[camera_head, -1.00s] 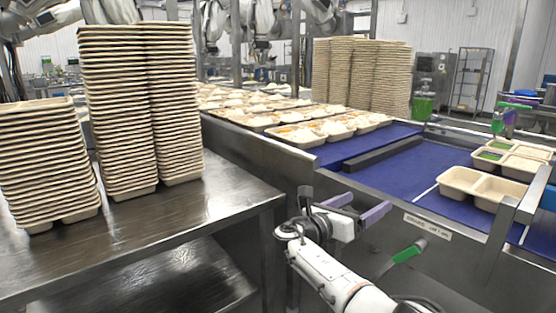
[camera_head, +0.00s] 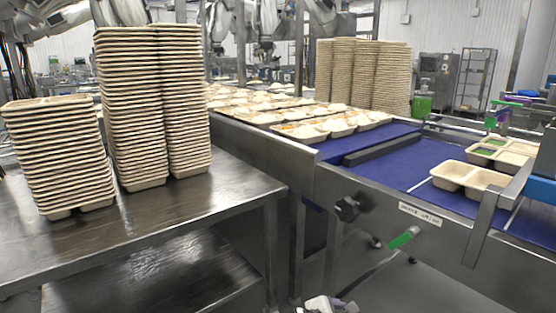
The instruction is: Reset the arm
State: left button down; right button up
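Only a small white and dark piece of my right arm's end (camera_head: 328,304) shows at the bottom edge, low in front of the conveyor side. Its fingers are cut off or too small to read, and I see nothing held there. My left gripper is not in view.
Tall stacks of trays (camera_head: 140,110) and a shorter stack (camera_head: 60,155) stand on the steel table (camera_head: 200,225) at left.

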jog(key=s+d+f+m+g+y, duration=0.15)
jog(key=s+f+m, duration=0.25)
jog(key=s, duration=0.5)
jog(key=s+f+m+g+y, duration=0.1)
jog(key=s+f+m+y, duration=0.3)
jog(key=s, duration=0.5)
jog(key=s+d+r+m+y, duration=0.15)
jog(key=s+r+m, duration=0.3)
jog(key=s, duration=0.45)
jog(key=s+d+r+m, duration=0.3)
jog(key=s+r+m, duration=0.15)
jog(key=s, duration=0.35)
pick_arm(q)
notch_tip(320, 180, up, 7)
jog(key=p, duration=0.9)
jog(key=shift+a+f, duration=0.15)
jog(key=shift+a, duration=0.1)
pick_arm(e)
jog(key=w+a+f+t+y, duration=0.1)
jog(key=w+a+t+y, duration=0.1)
jog(key=w+a+t, duration=0.2)
jog(key=a, duration=0.2)
jog(key=shift+w+a+f+t, duration=0.25)
jog(key=shift+a+f+t, duration=0.1)
